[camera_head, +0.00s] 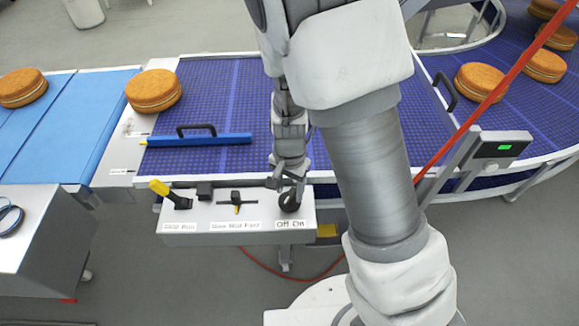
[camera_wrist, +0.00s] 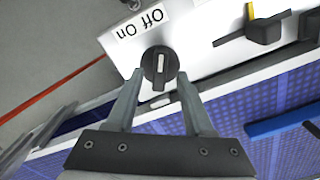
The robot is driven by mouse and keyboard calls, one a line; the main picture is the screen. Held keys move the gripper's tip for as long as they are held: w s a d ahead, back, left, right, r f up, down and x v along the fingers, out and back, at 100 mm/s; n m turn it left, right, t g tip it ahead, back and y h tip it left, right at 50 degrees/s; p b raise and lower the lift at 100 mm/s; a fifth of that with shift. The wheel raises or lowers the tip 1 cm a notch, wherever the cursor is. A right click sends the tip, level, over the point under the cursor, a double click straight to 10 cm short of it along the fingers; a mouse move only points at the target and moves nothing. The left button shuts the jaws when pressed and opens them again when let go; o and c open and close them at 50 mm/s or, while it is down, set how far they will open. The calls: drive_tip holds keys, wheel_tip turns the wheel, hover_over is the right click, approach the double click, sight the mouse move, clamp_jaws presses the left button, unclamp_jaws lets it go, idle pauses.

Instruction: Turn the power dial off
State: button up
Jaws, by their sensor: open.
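The power dial (camera_wrist: 160,67) is a round black knob with a pale pointer bar, below an "Off On" label (camera_wrist: 143,21) in the wrist view. In the head view the dial (camera_head: 288,203) sits at the right end of the white control box (camera_head: 185,239). My gripper (camera_wrist: 157,75) is open, with its two fingers on either side of the dial in the wrist view. I cannot tell whether the fingers touch it. In the head view my gripper (camera_head: 287,186) is right over the dial and partly hides it.
A yellow-handled lever (camera_head: 160,188) and a black cross-shaped selector (camera_head: 237,198) stand on the box left of the dial. A blue bar with a black handle (camera_head: 198,140) lies across the blue belt (camera_head: 215,85) behind. Filled rounds (camera_head: 153,91) lie on the conveyors.

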sight(290, 195)
wheel_tip(290, 195, up, 16)
drive_tip(key=p, duration=0.2)
drive_tip(key=shift+r, duration=0.25)
drive_tip(key=shift+r, duration=0.1)
drive_tip(key=s+d+r+n+t, duration=0.5)
drive_tip(key=s+d+r, duration=0.5)
drive_tip(key=s+r, duration=0.2)
wheel_tip(290, 195, up, 2)
drive_tip(key=shift+s+d+r+n+t, duration=0.1)
drive_tip(key=shift+s+d+n+t, duration=0.2)
drive_tip(key=shift+n, duration=0.5)
